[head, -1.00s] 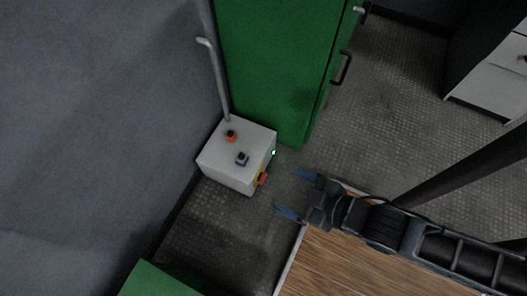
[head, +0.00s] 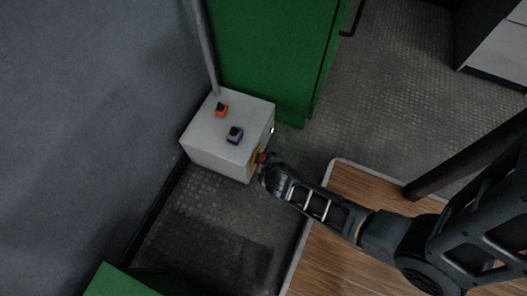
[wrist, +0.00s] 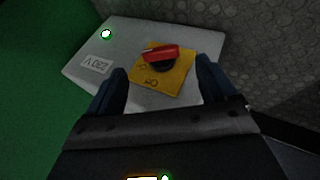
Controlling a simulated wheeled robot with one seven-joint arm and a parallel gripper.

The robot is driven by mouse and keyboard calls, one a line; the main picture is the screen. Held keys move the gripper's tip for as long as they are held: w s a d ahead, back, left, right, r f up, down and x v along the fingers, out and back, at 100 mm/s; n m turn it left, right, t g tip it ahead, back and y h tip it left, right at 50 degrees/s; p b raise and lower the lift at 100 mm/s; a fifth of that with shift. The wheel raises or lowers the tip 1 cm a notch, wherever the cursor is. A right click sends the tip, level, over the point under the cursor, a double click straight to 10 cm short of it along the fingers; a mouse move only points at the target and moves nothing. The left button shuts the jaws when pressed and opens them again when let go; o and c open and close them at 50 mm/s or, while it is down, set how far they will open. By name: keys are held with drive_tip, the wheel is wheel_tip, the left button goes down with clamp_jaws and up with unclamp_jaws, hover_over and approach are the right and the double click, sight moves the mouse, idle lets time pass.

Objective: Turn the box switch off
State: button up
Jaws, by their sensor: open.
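The box (head: 222,136) is a pale grey box on the floor against the wall. Its side face carries the switch, a red handle (wrist: 161,53) on a black hub over a yellow plate (wrist: 166,75). In the wrist view the red handle lies nearly level, slightly tilted. In the head view the red handle (head: 262,157) is partly hidden by my arm's end. My gripper (wrist: 165,93) is open, with one blue finger on each side of the yellow plate and the handle just beyond the tips. I cannot tell whether the fingers touch the box.
A green cabinet (head: 262,60) stands behind. A wooden surface (head: 345,205) lies right of the box.

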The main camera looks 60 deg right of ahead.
drive_tip(key=b+x, duration=0.2)
drive_tip(key=x, duration=0.4)
drive_tip(key=shift+b, duration=0.35)
drive_tip(key=shift+w+f, duration=0.1)
drive_tip(key=c, duration=1.1)
drive_tip(key=shift+o, duration=0.2)
